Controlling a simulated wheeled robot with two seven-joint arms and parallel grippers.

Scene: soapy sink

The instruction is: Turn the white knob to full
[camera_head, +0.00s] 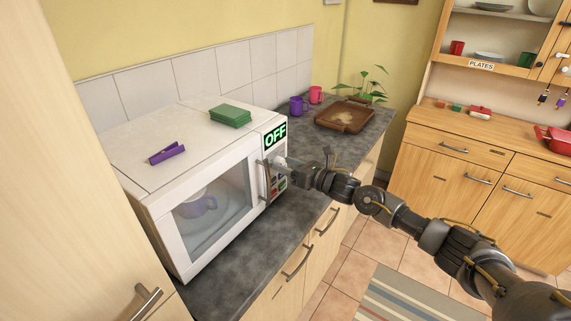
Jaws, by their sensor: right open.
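A white microwave (150,215) stands on the dark counter with its door shut. Its display (275,136) reads "OFF" in green. A pale, knob-like part (280,161) shows on the control panel below the display; it is small, and its setting cannot be read. My right gripper (288,167) is open at the panel, with its fingertips at or around this part. Whether they touch it cannot be told. The gripper hides some of the panel. My left gripper is not in view.
A green sponge (230,115) and a purple peg (166,153) lie on the microwave. Mugs (298,105), a brown tray (344,116) and a plant stand farther along the counter.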

